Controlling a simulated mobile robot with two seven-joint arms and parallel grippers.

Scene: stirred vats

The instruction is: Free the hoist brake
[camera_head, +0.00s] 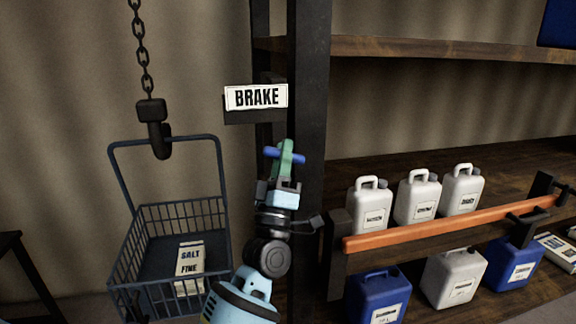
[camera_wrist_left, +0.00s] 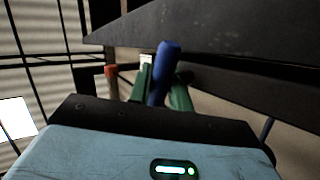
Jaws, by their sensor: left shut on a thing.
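A white sign reading BRAKE (camera_head: 257,97) is fixed beside the dark upright post. Below it, the brake handle (camera_head: 269,153), a blue bar, sticks out on both sides of my left gripper's green fingers. My left gripper (camera_head: 286,154) is shut on this bar. In the left wrist view, the blue handle (camera_wrist_left: 161,75) stands between the two green fingers. The hoist chain (camera_head: 142,60) hangs at the left with a dark hook (camera_head: 158,138), which holds a wire basket (camera_head: 170,213). The brake's mounting is mostly hidden. My right gripper is not in view.
A bag labelled SALT FINE (camera_head: 190,268) is in the basket, close left of my left arm. The post (camera_head: 309,80) stands just right of the gripper.

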